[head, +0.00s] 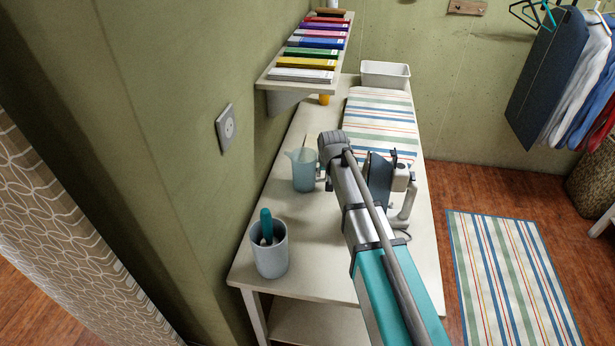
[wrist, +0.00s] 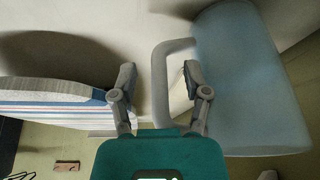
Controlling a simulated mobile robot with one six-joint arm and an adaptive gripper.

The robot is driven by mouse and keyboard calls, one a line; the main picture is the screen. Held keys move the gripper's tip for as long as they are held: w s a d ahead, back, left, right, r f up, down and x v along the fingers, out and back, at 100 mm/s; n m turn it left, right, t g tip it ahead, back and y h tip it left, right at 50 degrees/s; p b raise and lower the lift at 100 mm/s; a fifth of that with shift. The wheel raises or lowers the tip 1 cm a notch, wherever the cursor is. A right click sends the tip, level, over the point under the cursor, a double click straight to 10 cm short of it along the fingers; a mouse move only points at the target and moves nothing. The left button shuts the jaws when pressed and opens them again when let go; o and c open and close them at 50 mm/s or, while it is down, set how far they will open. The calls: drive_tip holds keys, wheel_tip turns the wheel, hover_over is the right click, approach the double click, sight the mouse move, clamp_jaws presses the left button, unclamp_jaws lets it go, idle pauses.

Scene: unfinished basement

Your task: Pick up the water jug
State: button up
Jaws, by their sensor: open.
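The water jug (head: 303,172) is pale blue and translucent and stands upright on the white table, with a thin stick-like thing showing at its top. In the wrist view its body (wrist: 235,75) fills the right side, with its pale handle (wrist: 160,105) to the left. My gripper (wrist: 159,78) is open around the handle: one finger is on the outer left side, the other is in the gap between handle and body. Neither finger clearly presses on it. In the head view the fingers are mostly hidden by my arm, just right of the jug.
A grey cup (head: 270,252) with a teal-handled tool stands on the near part of the table (head: 312,280). A striped padded mat (head: 380,120) and a white bin (head: 385,75) lie beyond. A shelf (head: 270,82) with colored books juts from the left wall above the table.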

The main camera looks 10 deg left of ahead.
drive_tip(key=shift+w+f, duration=0.1)
drive_tip(key=shift+f, duration=0.2)
idle(0.4)
clamp_jaws()
